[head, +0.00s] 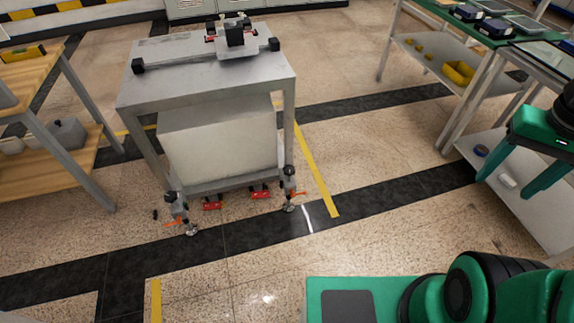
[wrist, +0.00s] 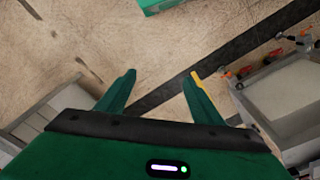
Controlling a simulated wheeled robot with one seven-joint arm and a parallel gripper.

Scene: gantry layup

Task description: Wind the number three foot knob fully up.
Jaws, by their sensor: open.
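A grey metal machine stand (head: 206,92) stands on the floor left of centre in the head view. Two front feet show at its base, a left foot (head: 178,212) and a right foot (head: 289,188), each with an orange part beside it. No number is readable, so I cannot tell which knob is number three. The feet also show small at the right of the wrist view, one of them by the stand's corner (wrist: 239,82). My gripper (head: 505,186), green, is at the right of the head view, far from the feet. Its fingers (wrist: 162,74) are apart with nothing between them.
A wooden-topped bench (head: 30,80) stands at the left. A green-topped bench (head: 432,22) with a lower shelf stands at the right, beside my arm. Red items (head: 212,203) sit low under the stand. The floor in front of the stand is clear.

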